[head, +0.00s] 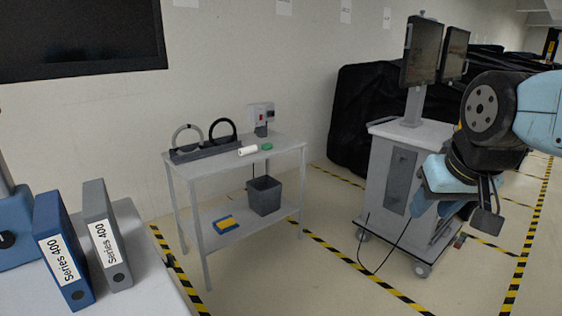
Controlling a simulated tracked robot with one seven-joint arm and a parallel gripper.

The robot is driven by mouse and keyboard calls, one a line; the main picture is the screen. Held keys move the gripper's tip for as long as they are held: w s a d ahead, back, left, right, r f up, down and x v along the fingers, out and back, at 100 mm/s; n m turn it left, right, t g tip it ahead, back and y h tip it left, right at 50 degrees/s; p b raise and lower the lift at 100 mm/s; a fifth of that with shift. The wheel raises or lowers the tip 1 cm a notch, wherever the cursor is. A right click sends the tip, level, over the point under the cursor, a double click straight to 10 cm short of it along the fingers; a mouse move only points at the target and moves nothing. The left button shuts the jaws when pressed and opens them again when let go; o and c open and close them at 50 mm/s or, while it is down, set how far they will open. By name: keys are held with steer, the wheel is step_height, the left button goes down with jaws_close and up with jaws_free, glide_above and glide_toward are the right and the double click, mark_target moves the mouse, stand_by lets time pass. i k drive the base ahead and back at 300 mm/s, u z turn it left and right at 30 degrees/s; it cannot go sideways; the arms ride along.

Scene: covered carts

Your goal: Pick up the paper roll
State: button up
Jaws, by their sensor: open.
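A small white paper roll (248,150) lies on its side on the top of a grey two-level table (215,164) in the middle of the head view. A green object (267,147) is close to its right. My gripper (465,219) is at the right of the view, in front of a wheeled cart, well apart from the roll. It is open and I see nothing between its fingers.
A dark stand with two rings (205,149) and a grey box device (261,117) share the tabletop. A bin (264,196) stands on the lower shelf. The monitor cart (392,182) is at right, with floor between. Binders (62,252) stand front left.

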mark_target(254, 149)
steer(key=u, duration=0.1)
steer(key=i, duration=1.4)
steer(key=u, duration=0.15)
steer(key=i, duration=2.05)
steer(key=u, duration=0.1)
